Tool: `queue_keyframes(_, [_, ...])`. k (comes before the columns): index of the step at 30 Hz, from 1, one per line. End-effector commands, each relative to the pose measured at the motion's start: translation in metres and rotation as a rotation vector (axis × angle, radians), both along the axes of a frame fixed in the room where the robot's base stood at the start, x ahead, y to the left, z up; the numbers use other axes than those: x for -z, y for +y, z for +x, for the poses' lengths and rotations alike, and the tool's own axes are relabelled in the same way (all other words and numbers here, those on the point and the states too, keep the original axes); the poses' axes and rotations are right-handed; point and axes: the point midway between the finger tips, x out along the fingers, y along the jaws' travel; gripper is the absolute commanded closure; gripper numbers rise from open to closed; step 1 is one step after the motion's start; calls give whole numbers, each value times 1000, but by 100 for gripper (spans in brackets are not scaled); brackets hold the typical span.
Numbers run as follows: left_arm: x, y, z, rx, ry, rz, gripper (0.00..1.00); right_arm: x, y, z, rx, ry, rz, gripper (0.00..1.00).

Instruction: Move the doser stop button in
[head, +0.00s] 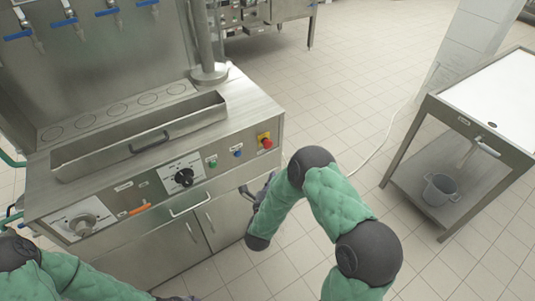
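The stop button (265,140) is a red knob on a yellow base at the right end of the steel machine's front panel. Whether it stands out or is pressed in is too small to tell. My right gripper (255,194) is just below that end of the panel, in front of the cabinet, apart from the button. It is dark, small and partly hidden by my forearm, so its opening is unclear. Of my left gripper, only a dark piece (178,298) shows at the bottom edge.
The panel (226,160) also carries a blue button (238,153), a green button (213,163), a black dial (184,177), a grey dial (82,223) and an orange lever (139,209). A table (427,102) with a pot (439,188) on its shelf stands right. Tiled floor lies between.

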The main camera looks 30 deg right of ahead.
Motion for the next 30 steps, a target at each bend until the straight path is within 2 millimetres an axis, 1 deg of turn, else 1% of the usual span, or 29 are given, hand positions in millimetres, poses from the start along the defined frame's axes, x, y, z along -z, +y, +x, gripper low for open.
queue_keyframes(10, [0,0,0,0,0,0,52,-2,-1,-1,7,-15,0,100])
queue_keyframes(14, [1,0,0,0,0,0,52,-2,-4,2,8,-15,0,100])
queue_keyframes(17, [4,0,0,0,0,0,52,-1,-10,10,10,-17,1,100])
queue_keyframes(20, [8,0,0,0,0,0,52,-1,-21,21,10,-16,-1,100])
queue_keyframes(30, [24,0,0,0,0,0,52,0,-62,69,9,-16,-1,100])
